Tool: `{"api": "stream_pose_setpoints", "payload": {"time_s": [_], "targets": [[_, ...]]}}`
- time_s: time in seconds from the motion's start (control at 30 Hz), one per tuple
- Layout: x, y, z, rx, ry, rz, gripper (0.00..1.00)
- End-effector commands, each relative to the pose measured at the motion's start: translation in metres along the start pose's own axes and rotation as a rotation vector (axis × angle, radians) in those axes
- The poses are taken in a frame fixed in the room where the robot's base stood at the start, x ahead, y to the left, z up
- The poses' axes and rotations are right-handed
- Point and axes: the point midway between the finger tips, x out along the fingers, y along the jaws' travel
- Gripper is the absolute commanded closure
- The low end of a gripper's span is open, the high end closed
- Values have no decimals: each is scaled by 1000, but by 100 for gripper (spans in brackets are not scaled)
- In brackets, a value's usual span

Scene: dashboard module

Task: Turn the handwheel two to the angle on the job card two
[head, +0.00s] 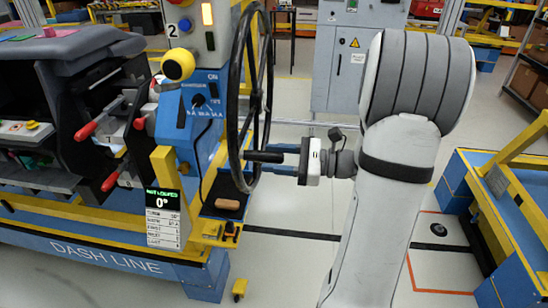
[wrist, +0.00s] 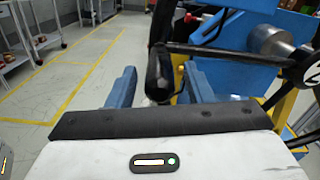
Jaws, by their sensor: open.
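Handwheel two (head: 236,100) is a large black spoked wheel, seen nearly edge-on in the head view, on a blue and grey post marked 2. A black handle (head: 262,157) sticks out from its lower rim towards my gripper (head: 279,160). In the wrist view the handle (wrist: 160,75) lies between the two blue fingers, with a gap on either side. My gripper (wrist: 158,88) is open around it and not clamped. The display (head: 163,200) reads "NOT LOCKED" and 0°. The job card (head: 163,228) hangs below it; its small print is hard to read.
The dashboard module (head: 70,110) fills the left. A blue and yellow frame (head: 510,215) stands right; the floor between is mostly clear.

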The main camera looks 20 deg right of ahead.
Motion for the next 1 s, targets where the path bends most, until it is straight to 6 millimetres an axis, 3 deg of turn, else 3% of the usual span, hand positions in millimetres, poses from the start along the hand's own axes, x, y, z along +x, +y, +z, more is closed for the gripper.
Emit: {"api": "stream_pose_setpoints", "payload": {"time_s": [0.33,0.9,1.0], "targets": [[5,0,0,0,0,0,53],[5,0,0,0,0,0,100],[5,0,0,0,0,0,100]]}}
